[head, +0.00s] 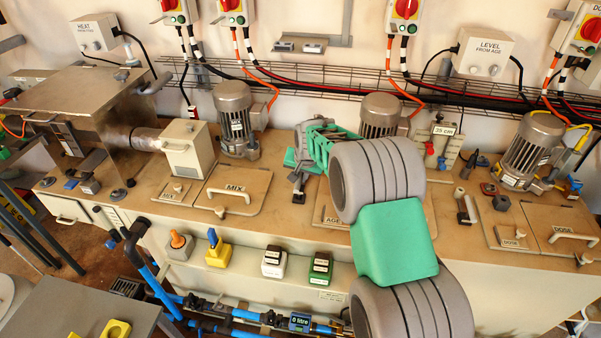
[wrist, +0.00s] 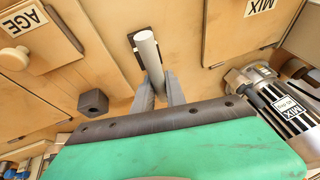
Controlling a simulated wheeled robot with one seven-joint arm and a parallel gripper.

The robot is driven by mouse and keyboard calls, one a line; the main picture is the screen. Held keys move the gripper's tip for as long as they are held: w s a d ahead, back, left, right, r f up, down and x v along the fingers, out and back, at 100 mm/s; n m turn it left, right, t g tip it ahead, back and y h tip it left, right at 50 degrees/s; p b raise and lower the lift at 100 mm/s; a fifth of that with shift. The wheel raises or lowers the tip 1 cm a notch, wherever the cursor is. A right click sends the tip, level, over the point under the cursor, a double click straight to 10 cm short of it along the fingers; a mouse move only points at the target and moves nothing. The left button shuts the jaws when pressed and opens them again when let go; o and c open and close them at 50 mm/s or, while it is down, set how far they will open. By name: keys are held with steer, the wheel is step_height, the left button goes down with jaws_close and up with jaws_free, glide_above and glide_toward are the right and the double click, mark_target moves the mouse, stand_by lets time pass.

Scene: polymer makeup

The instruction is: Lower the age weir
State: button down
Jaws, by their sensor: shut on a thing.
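The age weir's grey round rod (wrist: 148,48) stands out of a dark slotted plate (wrist: 134,40) in the tan tank top, in the wrist view. My gripper (wrist: 160,88) has its two grey fingers on either side of the rod and is shut on it. In the head view my gripper (head: 299,178) is over the tank top between the MIX lid and the AGE lid, and my arm covers much of the AGE area. The rod is not clearly visible there. The AGE lid (wrist: 40,55) shows at the left of the wrist view.
The MIX lid (head: 238,190) and a motor (head: 235,118) stand left of my gripper. Another motor (head: 380,115) is behind my arm. A small dark block (wrist: 93,102) sits near the rod. Cables and a wire tray (head: 300,80) run along the wall.

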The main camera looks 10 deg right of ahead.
step_height(320, 180, down, 4)
steer(key=shift+b, duration=0.65)
steer(key=shift+s+r, duration=0.1)
steer(key=c, duration=1.6)
jaws_free()
steer(key=shift+o, duration=1.2)
steer(key=shift+b+v, duration=0.55)
steer(key=shift+v, duration=3.3)
